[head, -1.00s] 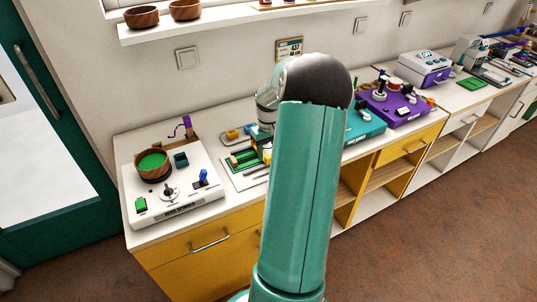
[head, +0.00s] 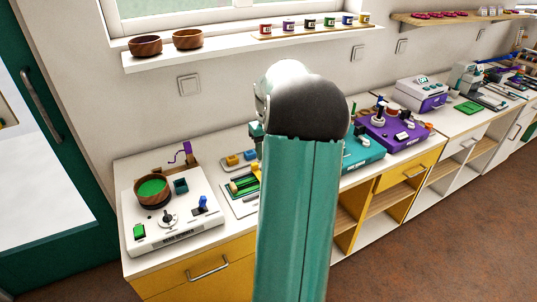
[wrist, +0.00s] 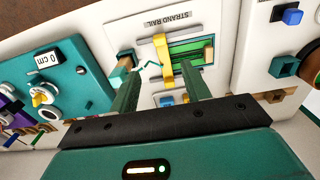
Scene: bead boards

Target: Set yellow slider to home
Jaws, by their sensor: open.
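In the wrist view a yellow upright bar (wrist: 161,48), which looks like the yellow slider, is on the white board labelled STRAND RAIL (wrist: 180,19). It stands beside a green-and-yellow slotted rail (wrist: 200,56). My gripper (wrist: 161,68) is open, with its two dark green fingers pointing at this board. The bar appears between the fingertips; I cannot tell whether they touch it. The rail also shows in the head view (head: 243,184), partly hidden by my arm. My gripper is mostly hidden there. No home mark is readable.
A teal board (wrist: 55,85) with a dial and "0 cm" display is at left in the wrist view. In the head view a white board (head: 182,225) with a bowl (head: 152,190) is left of the rail, and a purple board (head: 410,140) is to the right.

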